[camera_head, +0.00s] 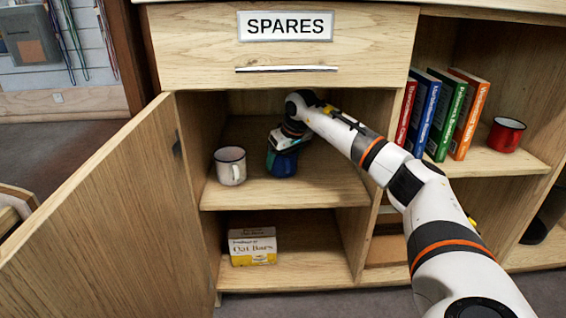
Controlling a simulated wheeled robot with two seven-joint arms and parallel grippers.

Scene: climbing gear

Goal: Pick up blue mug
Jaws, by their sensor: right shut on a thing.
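The blue mug (283,164) stands on the upper shelf of the open cupboard, under the SPARES drawer. My right gripper (287,146) reaches in from the right and is shut on the blue mug from above. The gripper hides the mug's rim, and I cannot make out its fingertips clearly. The mug looks to be at shelf level; I cannot tell if it is touching the shelf. My left gripper is not in view.
A white mug (230,166) stands close left of the blue mug. The cupboard door (110,215) is open at left. An oat bars box (252,246) is on the lower shelf. Several books (441,115) and a red mug (506,134) fill the right shelf.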

